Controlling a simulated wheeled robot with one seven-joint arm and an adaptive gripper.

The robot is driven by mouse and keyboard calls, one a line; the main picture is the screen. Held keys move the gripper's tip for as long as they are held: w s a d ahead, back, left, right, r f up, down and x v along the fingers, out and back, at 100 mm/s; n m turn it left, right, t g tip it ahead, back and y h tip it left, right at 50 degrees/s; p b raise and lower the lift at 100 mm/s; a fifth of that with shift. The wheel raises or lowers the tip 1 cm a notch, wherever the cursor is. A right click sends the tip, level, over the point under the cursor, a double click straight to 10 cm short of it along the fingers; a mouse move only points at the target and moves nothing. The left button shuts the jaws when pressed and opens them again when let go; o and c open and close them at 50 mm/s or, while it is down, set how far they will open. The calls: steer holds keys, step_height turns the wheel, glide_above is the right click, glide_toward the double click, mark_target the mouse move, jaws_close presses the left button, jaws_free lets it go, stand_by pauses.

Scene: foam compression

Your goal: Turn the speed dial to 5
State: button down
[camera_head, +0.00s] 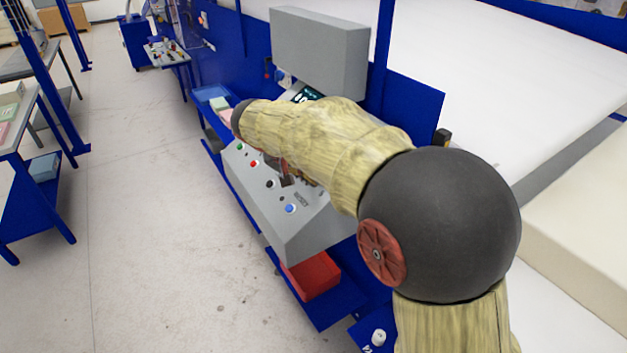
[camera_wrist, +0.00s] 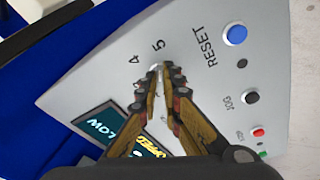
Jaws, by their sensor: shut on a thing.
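The speed dial is mostly hidden behind my gripper (camera_wrist: 166,72) in the wrist view. A small pale bit of it (camera_wrist: 155,68) shows between the fingertips, just below the number 5 (camera_wrist: 158,45). The number 4 (camera_wrist: 134,59) is printed to the left of it. My gripper's fingers are closed together on the dial at the panel face. The dial's pointer and exact setting cannot be made out. In the head view my arm covers the dial and most of my gripper.
The grey control panel (camera_head: 299,227) carries a blue button (camera_head: 290,208) by the RESET label, a black button (camera_wrist: 251,97) and a red button (camera_wrist: 258,132). A lit display (camera_wrist: 105,122) lies at lower left in the wrist view. A red bin (camera_head: 313,277) sits below the panel.

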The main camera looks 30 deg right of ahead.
stand_by(0.4)
steer(key=c, duration=2)
jaws_free()
steer(key=shift+a+r, duration=0.1)
steer(key=v, duration=1.1)
steer(key=shift+s+a+r, duration=0.1)
steer(key=shift+a+r, duration=0.15)
